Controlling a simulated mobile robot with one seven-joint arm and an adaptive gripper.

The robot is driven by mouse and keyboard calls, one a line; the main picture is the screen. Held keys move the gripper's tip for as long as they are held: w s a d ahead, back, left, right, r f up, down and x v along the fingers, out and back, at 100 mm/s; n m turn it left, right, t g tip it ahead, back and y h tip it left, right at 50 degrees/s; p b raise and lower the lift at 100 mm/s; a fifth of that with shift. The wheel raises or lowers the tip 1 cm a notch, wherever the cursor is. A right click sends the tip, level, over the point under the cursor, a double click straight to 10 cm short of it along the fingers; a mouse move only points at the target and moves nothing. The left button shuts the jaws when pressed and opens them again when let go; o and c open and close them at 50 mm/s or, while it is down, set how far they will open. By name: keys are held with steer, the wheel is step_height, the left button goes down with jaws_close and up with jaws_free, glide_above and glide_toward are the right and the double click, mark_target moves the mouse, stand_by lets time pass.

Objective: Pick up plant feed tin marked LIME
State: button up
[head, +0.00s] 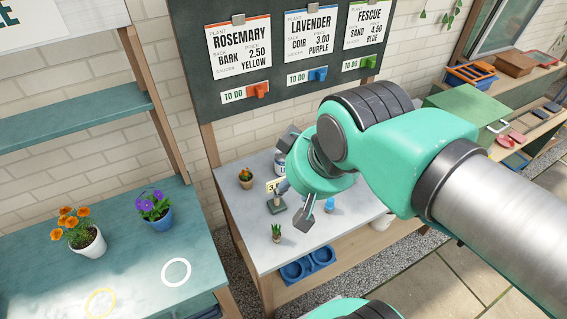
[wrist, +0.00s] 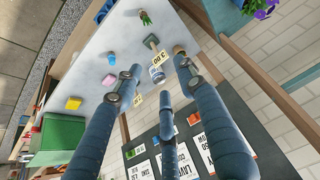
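A small white-and-blue tin (wrist: 157,75) stands on the pale grey bench top, seen between my fingers in the wrist view. Its lettering is too small to read, so I cannot tell whether it says LIME. In the head view the tin (head: 280,161) shows partly behind my gripper. My gripper (head: 294,184) is spread open above the bench. In the wrist view the fingers of my gripper (wrist: 157,84) are apart with nothing held between them, and the tin appears beyond them. A yellow tag (wrist: 157,57) is beside the tin.
A blue item (head: 329,205) stands to the right. The price board (head: 290,90) rises behind the bench. Pink (wrist: 110,58) and yellow (wrist: 73,103) blocks lie farther along.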

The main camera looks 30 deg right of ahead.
steer(key=shift+o, duration=0.5)
steer(key=o, duration=0.9)
